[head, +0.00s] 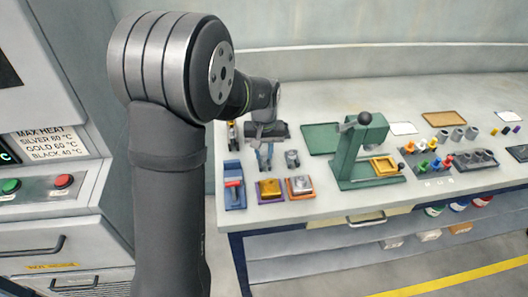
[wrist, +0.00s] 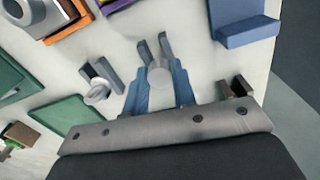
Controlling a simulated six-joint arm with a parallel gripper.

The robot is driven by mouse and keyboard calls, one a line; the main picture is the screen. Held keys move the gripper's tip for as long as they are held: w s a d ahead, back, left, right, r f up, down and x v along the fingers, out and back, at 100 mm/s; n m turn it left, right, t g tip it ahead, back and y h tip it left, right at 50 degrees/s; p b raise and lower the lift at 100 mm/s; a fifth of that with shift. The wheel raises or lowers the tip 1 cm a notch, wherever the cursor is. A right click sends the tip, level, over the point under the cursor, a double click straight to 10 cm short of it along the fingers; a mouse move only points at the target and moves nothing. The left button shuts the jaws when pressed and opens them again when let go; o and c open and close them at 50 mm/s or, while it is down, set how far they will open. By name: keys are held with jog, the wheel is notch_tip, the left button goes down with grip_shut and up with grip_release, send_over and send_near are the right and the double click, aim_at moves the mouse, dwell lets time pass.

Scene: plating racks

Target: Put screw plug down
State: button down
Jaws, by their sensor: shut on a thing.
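My gripper (head: 265,160) hangs over the near left part of the bench, its blue fingers pointing down. In the wrist view my gripper (wrist: 155,48) is shut on a pale grey rounded piece, seemingly the screw plug (wrist: 159,88), between the blue fingers. The plug cannot be made out in the head view. Whether it touches the bench top is not clear. A small grey holder with a round part (wrist: 97,88) stands to the left of the fingers in the wrist view and right of them in the head view (head: 292,158).
A green press (head: 350,160) stands to the right. Beyond it is a dark rack (head: 440,165) with coloured pieces.

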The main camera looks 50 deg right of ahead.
aim_at(264, 153)
jog(key=shift+f, duration=0.2)
jog(key=shift+f, duration=0.1)
jog(key=shift+f, duration=0.15)
jog(key=c, duration=1.2)
grip_release()
notch_tip(264, 153, up, 12)
jog(key=shift+r, duration=0.25)
